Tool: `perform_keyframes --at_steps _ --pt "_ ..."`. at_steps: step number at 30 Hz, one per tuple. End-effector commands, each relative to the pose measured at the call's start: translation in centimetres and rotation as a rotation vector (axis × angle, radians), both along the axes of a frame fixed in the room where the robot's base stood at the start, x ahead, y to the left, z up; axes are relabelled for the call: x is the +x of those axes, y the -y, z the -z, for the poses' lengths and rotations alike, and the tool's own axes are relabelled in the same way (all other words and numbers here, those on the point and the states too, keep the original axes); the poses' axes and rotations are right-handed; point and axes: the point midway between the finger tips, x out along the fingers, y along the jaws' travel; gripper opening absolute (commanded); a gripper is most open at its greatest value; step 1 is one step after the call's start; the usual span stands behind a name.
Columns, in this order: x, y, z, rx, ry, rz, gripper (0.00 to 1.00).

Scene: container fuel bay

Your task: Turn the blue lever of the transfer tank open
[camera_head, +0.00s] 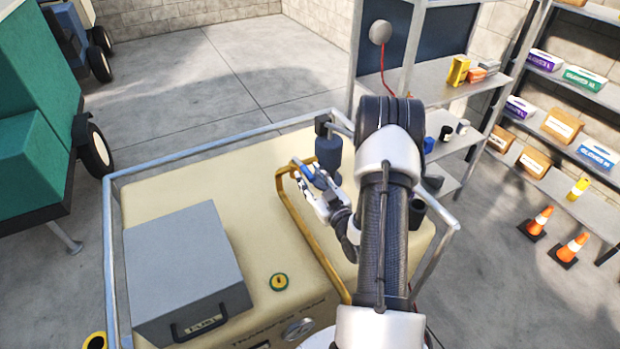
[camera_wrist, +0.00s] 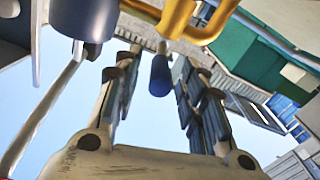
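The transfer tank (camera_head: 165,185) is a beige box with a pale blue rail frame. Its blue lever (camera_head: 304,169) shows as a small blue handle near the bend of a yellow pipe (camera_head: 312,240), beside a dark blue cylinder (camera_head: 329,153). In the wrist view the lever's blue grip (camera_wrist: 160,76) lies between my two fingers, with visible gaps on both sides. My gripper (camera_head: 312,182) is open around the lever; it also shows in the wrist view (camera_wrist: 157,75). My arm hides part of the tank's right side.
A grey box labelled FUEL (camera_head: 185,265) stands on the tank's left part. Shelves (camera_head: 445,80) stand behind on the right. Orange cones (camera_head: 570,248) stand at the far right. Open floor lies behind the tank.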

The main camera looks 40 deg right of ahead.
Motion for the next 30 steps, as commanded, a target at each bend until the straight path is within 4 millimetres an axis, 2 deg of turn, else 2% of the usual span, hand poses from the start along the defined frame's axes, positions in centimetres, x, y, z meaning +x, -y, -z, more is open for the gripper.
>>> perform_keyframes --at_steps 4,11,28,30 --pt "0.68 0.19 -0.04 0.001 0.002 0.002 0.38" --pt "0.72 0.21 -0.05 0.001 0.0 0.001 0.38" --pt "0.69 0.19 -0.04 0.001 0.0 0.001 0.01" --pt "0.69 0.19 -0.04 0.001 0.0 0.001 0.0"
